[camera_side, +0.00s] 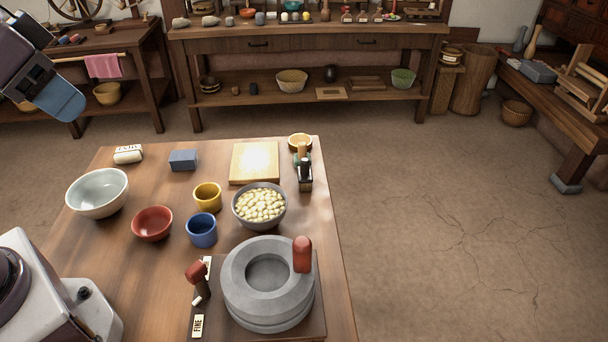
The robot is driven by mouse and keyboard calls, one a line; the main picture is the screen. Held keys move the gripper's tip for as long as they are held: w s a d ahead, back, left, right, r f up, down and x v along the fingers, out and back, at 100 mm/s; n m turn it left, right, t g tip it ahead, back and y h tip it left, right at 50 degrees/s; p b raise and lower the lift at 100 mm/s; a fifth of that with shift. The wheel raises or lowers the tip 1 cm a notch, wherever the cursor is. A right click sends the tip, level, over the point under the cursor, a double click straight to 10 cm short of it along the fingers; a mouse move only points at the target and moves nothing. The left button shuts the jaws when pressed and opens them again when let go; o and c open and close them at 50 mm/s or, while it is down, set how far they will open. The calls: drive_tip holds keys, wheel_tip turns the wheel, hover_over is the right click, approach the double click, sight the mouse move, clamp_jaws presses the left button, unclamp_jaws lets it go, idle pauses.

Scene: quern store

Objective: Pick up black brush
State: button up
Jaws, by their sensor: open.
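My gripper (62,101) is at the upper left, high above and far from the brush. It is open, with nothing seen in it; a blue-grey finger shows and the other is hard to make out.
The pale board (235,163) is close on the left. A stone quern (240,285) with a red handle (302,255) is nearer the camera. Open floor lies right.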

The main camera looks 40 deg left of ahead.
drive_tip(key=shift+o, duration=1)
